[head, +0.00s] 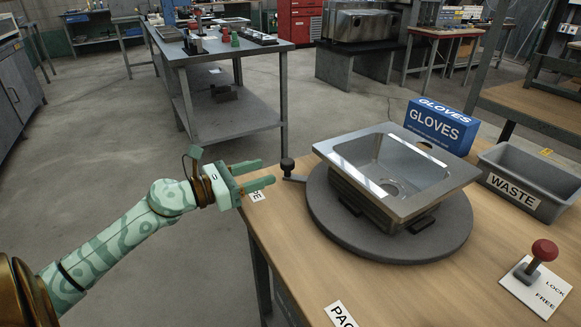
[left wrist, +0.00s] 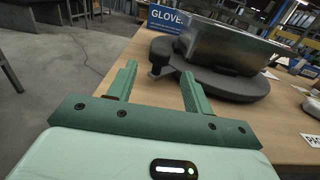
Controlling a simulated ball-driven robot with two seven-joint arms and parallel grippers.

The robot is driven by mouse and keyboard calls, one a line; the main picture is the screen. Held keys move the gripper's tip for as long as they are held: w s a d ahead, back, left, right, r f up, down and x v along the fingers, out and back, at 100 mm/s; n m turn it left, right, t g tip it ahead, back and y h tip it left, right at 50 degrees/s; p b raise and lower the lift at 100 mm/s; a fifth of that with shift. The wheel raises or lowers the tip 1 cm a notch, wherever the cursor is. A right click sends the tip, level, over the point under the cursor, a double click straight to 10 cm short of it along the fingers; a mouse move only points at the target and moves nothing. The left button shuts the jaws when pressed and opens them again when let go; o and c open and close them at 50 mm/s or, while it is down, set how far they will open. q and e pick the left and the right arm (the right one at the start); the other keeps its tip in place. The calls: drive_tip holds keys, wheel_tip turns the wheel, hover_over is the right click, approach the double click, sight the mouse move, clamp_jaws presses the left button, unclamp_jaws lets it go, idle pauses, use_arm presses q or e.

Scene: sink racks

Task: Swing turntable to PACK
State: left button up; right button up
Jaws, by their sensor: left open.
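The dark grey round turntable (head: 450,232) sits on the wooden bench and bears a steel sink (head: 405,170). Its arm with a black knob (head: 287,165) sticks out at the left, near the bench edge. My left gripper (head: 266,171) is open and empty, just left of the knob, fingers pointing at it. In the left wrist view the knob (left wrist: 160,58) shows between and beyond the fingertips (left wrist: 158,69), apart from them. A PACK label (head: 340,315), partly cut off, lies at the front. Another label (head: 256,196) is partly hidden under my gripper. My right gripper is out of view.
A red-knobbed lever (head: 543,250) stands on a LOCK/FREE plate at the right. Open floor lies left of the bench.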

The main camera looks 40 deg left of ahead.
sight(288, 161)
use_arm(q)
drive_tip(key=x, duration=0.8)
drive_tip(key=shift+b, duration=0.4)
